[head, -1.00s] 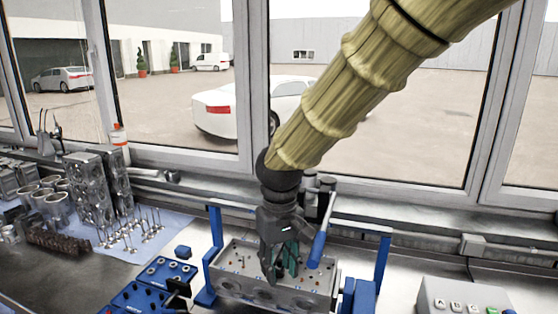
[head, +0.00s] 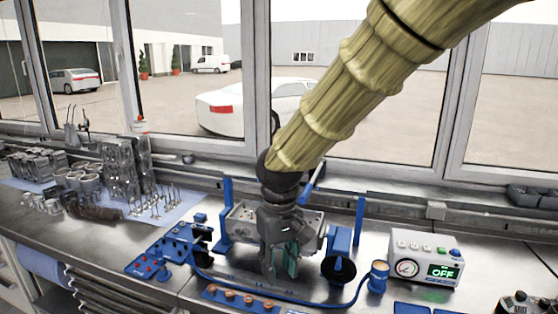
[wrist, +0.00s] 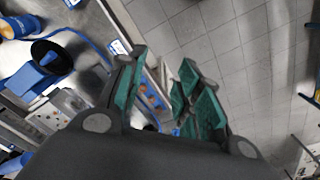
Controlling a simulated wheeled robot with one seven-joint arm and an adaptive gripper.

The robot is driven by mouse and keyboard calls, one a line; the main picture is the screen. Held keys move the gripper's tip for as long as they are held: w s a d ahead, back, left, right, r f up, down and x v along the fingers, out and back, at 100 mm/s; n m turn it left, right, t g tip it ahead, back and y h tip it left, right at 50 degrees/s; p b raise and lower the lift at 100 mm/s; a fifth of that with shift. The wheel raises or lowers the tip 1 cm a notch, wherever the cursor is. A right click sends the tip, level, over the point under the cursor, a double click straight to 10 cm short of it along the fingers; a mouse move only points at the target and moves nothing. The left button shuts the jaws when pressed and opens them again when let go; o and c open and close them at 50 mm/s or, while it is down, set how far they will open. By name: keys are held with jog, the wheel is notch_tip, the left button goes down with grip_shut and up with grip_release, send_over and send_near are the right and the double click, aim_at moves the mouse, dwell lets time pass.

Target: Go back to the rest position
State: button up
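My gripper (head: 280,270) hangs below my yellow-sleeved arm, above the front part of the metal bench in the head view. It is in front of the grey engine block (head: 240,222), which sits between blue uprights, and hides part of it. In the wrist view, the teal-padded fingers of my gripper (wrist: 160,95) are spread apart.
A blue hose loops around in front, to a blue cup (head: 377,277). A control box (head: 425,258) reading OFF stands at the right. A blue tray of copper-coloured parts (head: 240,299) lies at the front. Valves (head: 160,200) stand at the left.

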jog(key=s+d+f+m+y+b, duration=0.1)
jog(key=s+d+f+b, duration=0.15)
jog(key=f, duration=1.05)
jog(key=s+d+f+m+b, duration=0.1)
jog(key=s+d+f, duration=0.25)
jog(key=f, duration=0.85)
jog(key=s+d+f+m+y+b, duration=0.1)
jog(key=s+d+f+b, duration=0.15)
jog(key=f, duration=1.05)
jog(key=s+d+f+m+h+b, duration=0.1)
jog(key=s+d+f, duration=0.6)
jog(key=s+f, duration=0.3)
jog(key=s+d+f+m+h+b, duration=0.1)
jog(key=s+d+f+b, duration=0.1)
jog(key=s+d+f, duration=0.5)
jog(key=s+f, duration=0.3)
jog(key=s, duration=0.1)
jog(key=shift+s+m, duration=0.3)
